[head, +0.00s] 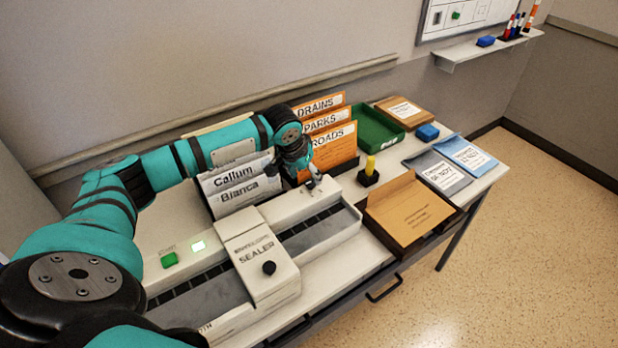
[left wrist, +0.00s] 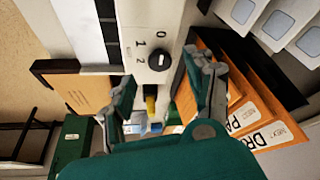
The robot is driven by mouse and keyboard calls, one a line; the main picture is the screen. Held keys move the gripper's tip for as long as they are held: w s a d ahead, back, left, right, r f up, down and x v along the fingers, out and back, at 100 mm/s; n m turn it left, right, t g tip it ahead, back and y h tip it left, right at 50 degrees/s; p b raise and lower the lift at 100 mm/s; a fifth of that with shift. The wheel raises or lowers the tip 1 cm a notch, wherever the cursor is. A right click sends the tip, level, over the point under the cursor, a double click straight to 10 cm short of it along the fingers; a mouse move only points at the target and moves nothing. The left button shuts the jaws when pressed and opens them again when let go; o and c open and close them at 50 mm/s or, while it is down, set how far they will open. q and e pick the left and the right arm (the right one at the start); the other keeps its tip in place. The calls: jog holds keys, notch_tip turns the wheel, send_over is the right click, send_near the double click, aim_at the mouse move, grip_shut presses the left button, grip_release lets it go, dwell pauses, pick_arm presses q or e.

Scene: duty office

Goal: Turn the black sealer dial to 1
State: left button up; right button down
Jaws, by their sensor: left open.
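The black sealer dial (left wrist: 159,60) shows in the left wrist view on a white panel, with the marks 0, 1 and 2 around it. I cannot tell surely which mark it points to. My left gripper (left wrist: 168,78) is open, its fingers spread to either side below the dial in that picture and apart from it. In the head view my left gripper (head: 294,160) hangs over the far right end of the white sealer (head: 300,203) and hides the dial there. My right gripper is not in view.
A black knob (head: 269,267) sits on the sealer's front block. Orange folders (head: 334,147) and white folders (head: 236,190) stand close around my gripper. A yellow-handled stamp (head: 369,169), a green tray (head: 377,129) and a brown envelope (head: 408,211) lie to the right.

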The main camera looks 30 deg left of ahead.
aim_at(310, 182)
pick_arm(q)
jog(key=x, duration=0.2)
jog(key=shift+w+f, duration=0.2)
jog(key=shift+f, duration=0.05)
jog(key=shift+w+f, duration=0.2)
jog(key=shift+f, duration=0.35)
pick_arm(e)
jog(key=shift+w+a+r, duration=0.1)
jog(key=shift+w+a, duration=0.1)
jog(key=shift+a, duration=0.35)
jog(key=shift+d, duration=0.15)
